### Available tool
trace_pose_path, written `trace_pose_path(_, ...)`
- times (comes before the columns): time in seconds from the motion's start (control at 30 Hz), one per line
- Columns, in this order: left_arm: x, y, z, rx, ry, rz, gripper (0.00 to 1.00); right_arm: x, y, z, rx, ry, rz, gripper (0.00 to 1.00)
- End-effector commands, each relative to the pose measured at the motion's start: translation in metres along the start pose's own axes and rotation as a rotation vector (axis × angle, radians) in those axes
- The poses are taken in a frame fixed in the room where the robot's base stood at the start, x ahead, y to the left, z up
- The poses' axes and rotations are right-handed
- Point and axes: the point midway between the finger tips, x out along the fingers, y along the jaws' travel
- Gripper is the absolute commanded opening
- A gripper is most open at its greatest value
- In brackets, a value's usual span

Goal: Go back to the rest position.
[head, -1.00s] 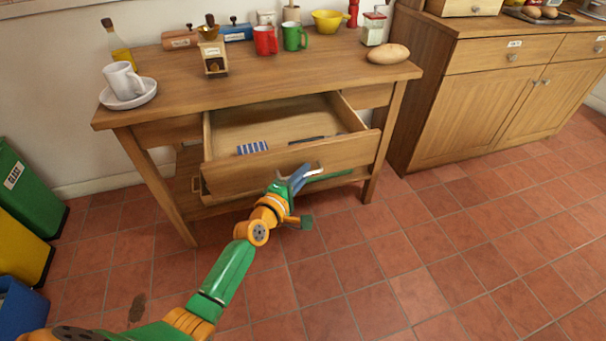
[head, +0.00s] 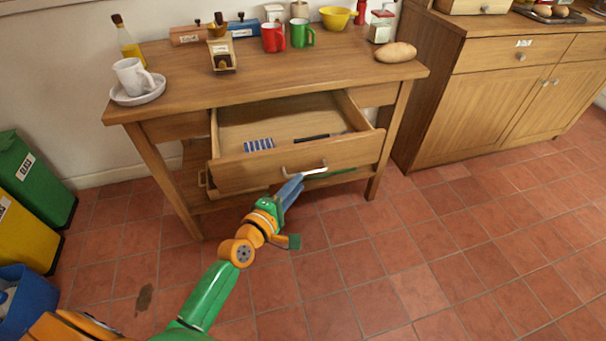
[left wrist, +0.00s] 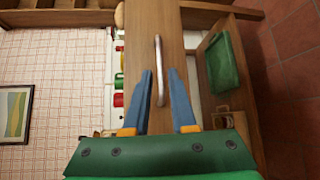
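My left gripper (head: 296,182) is in front of the open wooden drawer (head: 240,174), close to its metal handle (head: 304,169). In the left wrist view, the gripper's blue fingers (left wrist: 161,72) stand apart with nothing held between them. The drawer holds a blue-striped item (head: 259,145) and a dark item (head: 312,138). My right gripper is in neither view.
The wooden table (head: 190,75) carries a white cup (head: 130,76), red mug (head: 273,38), green mug (head: 301,34) and bread loaf (head: 396,52). Bins (head: 32,180) stand at left, a cabinet (head: 490,100) at right. The tiled floor (head: 400,260) is open in front.

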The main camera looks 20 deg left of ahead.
Motion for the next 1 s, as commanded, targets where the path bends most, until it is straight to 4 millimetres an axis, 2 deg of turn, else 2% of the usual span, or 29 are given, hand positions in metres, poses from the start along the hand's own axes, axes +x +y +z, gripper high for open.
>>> trace_pose_path(0.1,-0.007,0.000,0.000,0.001,0.000,0.000,0.24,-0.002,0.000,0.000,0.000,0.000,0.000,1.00)
trace_pose_path(0.47,-0.007,0.000,0.000,0.001,0.000,0.000,0.24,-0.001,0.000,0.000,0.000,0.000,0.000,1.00)
trace_pose_path(0.57,-0.008,-0.015,-0.002,0.038,0.008,-0.037,0.24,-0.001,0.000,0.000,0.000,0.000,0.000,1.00)
trace_pose_path(0.67,-0.018,-0.080,-0.010,0.214,0.021,-0.197,0.24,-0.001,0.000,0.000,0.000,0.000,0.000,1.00)
trace_pose_path(0.7,-0.029,-0.118,-0.013,0.325,0.014,-0.296,0.24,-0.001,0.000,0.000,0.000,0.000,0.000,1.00)
trace_pose_path(0.77,-0.055,-0.178,-0.017,0.510,-0.028,-0.457,0.24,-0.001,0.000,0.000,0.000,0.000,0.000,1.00)
trace_pose_path(0.8,-0.076,-0.215,-0.018,0.629,-0.074,-0.558,0.24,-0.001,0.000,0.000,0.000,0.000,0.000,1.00)
trace_pose_path(0.87,-0.110,-0.262,-0.019,0.792,-0.162,-0.694,0.24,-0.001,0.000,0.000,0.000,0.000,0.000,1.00)
trace_pose_path(0.9,-0.134,-0.289,-0.019,0.889,-0.231,-0.772,0.24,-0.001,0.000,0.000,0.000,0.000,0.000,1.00)
trace_pose_path(1.0,-0.193,-0.340,-0.016,1.091,-0.419,-0.927,0.24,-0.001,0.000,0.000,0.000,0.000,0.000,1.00)
